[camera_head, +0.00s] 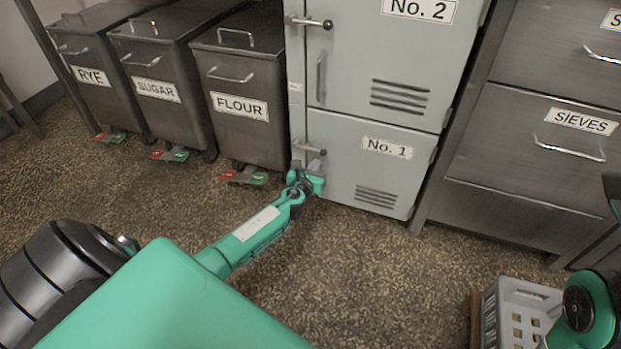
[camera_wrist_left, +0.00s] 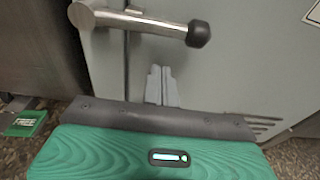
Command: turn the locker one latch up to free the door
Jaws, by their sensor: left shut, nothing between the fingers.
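The locker one door (camera_head: 365,165) is pale grey-green, marked "No. 1", and looks closed. Its latch (camera_head: 309,148) is a metal lever with a black knob at the door's upper left. In the left wrist view the latch (camera_wrist_left: 146,22) lies roughly level, its knob pointing right. My left gripper (camera_head: 316,166) is at the door's left side, just below the latch. Its grey fingers (camera_wrist_left: 161,86) are shut and empty in the wrist view, with a gap beneath the lever. I cannot tell their exact distance from the door. My right gripper is not in view.
The No. 2 locker (camera_head: 385,55) stands directly above, with its own latch (camera_head: 318,23). Rye, sugar and flour bins (camera_head: 245,85) stand left, with pedals near the floor. A sieves drawer (camera_head: 545,145) is right. A grey crate (camera_head: 515,300) sits front right. The middle floor is clear.

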